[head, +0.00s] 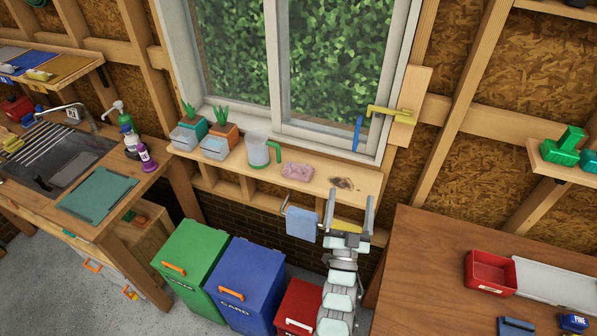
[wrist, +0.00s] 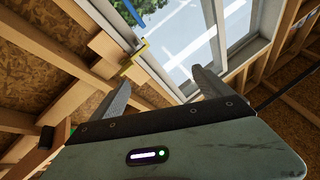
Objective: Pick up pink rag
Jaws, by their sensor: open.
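The pink rag (head: 297,171) lies crumpled on the wooden window ledge in the head view, between a clear jug with a green handle (head: 260,152) and a dark knot in the wood. My gripper (head: 350,209) is in front of the ledge, to the right of and below the rag in the picture. Its two grey fingers point up and stand apart with nothing between them. In the wrist view my gripper (wrist: 164,88) is also open, facing the window and rafters. The rag does not show in the wrist view.
A blue towel (head: 302,224) hangs on a rail below the ledge. Planters (head: 217,148) stand left of the jug. Green, blue and red bins (head: 196,262) stand below. A yellow window handle (head: 388,112) juts out at right. A wooden table (head: 430,270) stands at right.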

